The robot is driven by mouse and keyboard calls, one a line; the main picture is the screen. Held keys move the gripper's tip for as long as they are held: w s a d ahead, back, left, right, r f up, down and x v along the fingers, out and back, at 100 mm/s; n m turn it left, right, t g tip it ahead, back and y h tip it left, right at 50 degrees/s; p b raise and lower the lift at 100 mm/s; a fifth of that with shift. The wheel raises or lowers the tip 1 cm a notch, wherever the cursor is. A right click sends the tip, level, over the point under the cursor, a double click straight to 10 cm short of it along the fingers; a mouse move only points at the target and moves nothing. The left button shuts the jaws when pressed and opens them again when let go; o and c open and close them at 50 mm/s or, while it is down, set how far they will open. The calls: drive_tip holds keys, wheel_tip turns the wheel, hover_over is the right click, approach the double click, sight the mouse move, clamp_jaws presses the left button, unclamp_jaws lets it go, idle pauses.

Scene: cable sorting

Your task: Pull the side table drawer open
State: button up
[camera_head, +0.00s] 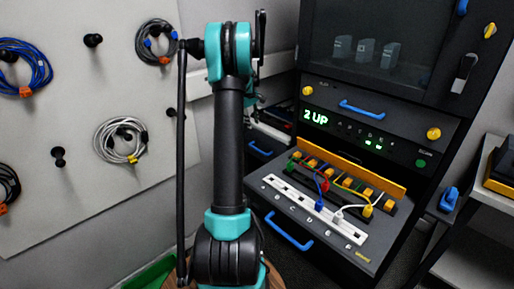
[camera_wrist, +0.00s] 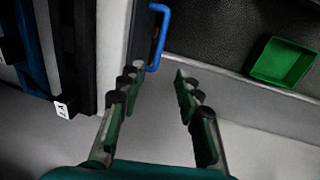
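In the wrist view, a blue bar handle (camera_wrist: 161,38) stands out from a dark narrow front (camera_wrist: 143,38), which looks like the side table drawer. My gripper (camera_wrist: 155,76) is open and empty, its two fingers apart. The handle lies just beyond the fingertips, nearer the left finger, with no clear contact. In the head view, a blue handle (camera_head: 261,148) on a low unit between the wall and the dark cabinet shows just right of my arm. My arm hides much of that unit, and my gripper cannot be made out there. The drawer looks shut.
A green bin (camera_wrist: 283,62) lies at the right in the wrist view. The dark cabinet (camera_head: 400,128) has a sloped cable panel (camera_head: 300,205) and another blue handle (camera_head: 288,231) close to my arm. Coiled cables (camera_head: 122,140) hang on the pegboard (camera_head: 60,120) at left.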

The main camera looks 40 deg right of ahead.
sight(257, 149)
drive_tip(key=d+f, duration=0.1)
drive_tip(key=f, duration=0.4)
drive_tip(key=d+f, duration=0.1)
drive_tip(key=f, duration=0.5)
drive_tip(key=d+f, duration=0.1)
drive_tip(key=f, duration=0.4)
drive_tip(key=shift+w+f, duration=0.1)
drive_tip(key=shift+f, duration=0.05)
clamp_jaws()
